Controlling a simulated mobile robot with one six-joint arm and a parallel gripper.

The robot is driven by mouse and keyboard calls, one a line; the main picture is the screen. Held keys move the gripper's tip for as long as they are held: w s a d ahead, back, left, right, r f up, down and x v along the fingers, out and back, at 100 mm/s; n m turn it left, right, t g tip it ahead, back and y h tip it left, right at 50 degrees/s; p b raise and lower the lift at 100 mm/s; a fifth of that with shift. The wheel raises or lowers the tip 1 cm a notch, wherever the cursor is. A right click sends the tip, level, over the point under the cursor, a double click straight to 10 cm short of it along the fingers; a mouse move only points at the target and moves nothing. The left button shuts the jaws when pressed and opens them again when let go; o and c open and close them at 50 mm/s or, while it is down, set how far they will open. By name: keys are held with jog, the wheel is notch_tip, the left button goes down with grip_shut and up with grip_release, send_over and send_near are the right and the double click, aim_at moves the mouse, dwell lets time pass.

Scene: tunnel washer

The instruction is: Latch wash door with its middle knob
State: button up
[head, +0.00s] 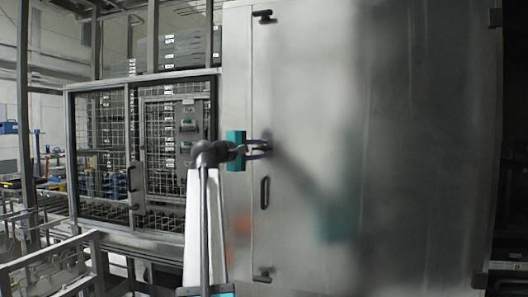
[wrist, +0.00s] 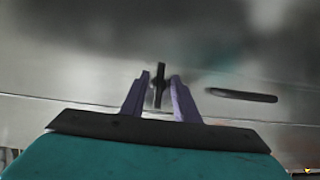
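The wash door (head: 310,90) is a large brushed-metal panel filling the right half of the head view. My gripper (head: 270,147) is at its left edge, at mid height, just above a dark vertical handle (head: 265,192). In the wrist view the middle knob (wrist: 159,84) is a dark narrow piece standing between my two purple fingers (wrist: 160,95). A gap shows on each side of it, so my gripper is open around the knob. The handle also shows in the wrist view (wrist: 241,95), to the right of the fingers. In the head view my gripper hides most of the knob.
An upper knob (head: 264,16) and a lower knob (head: 262,276) sit on the same door edge. A wire-mesh cage (head: 105,150) with a control box (head: 187,130) stands left of the door. Metal rails (head: 50,262) occupy the lower left.

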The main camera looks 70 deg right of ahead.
jog(key=b+v, duration=0.1)
jog(key=v, duration=1)
jog(key=shift+b, duration=0.35)
jog(key=shift+s, duration=0.1)
